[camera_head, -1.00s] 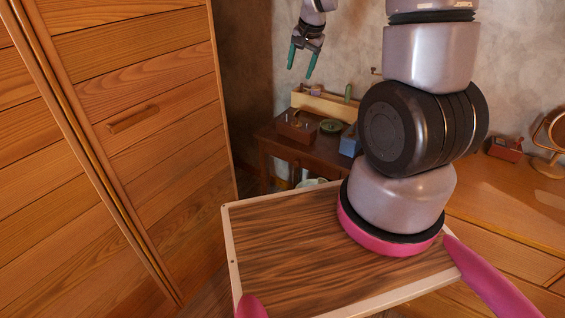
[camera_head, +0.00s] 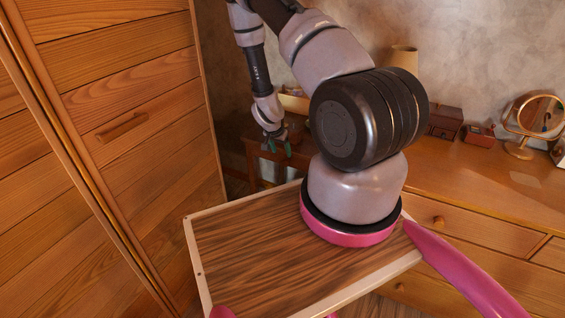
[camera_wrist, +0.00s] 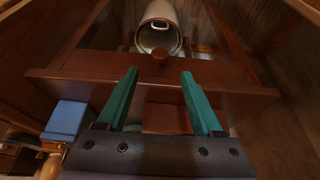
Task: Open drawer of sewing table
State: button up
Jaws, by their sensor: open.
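The sewing table (camera_head: 255,150) stands in the back corner in the head view, mostly hidden behind my arm. In the wrist view its brown drawer front (camera_wrist: 95,70) crosses the picture, with a small round wooden knob (camera_wrist: 160,56) at its middle. My gripper (camera_wrist: 159,74) is open, its two green fingers pointing at the drawer front. The knob lies between the lines of the fingertips, just beyond them, and nothing is held. I cannot tell whether the fingers touch the front. In the head view my gripper (camera_head: 280,148) is at the table's front. The drawer appears shut.
A metal pot (camera_wrist: 158,35) shows beyond the drawer front in the wrist view, and a blue box (camera_wrist: 68,119) at the left. A tall wooden wardrobe (camera_head: 120,150) stands at left in the head view. A dresser (camera_head: 480,190) with a mirror (camera_head: 537,115) stands at right.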

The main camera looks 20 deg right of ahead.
aim_at(285, 161)
jog(key=x, duration=0.8)
jog(key=shift+d+f, duration=0.1)
jog(key=shift+f, duration=0.15)
grip_shut()
dwell(1.0)
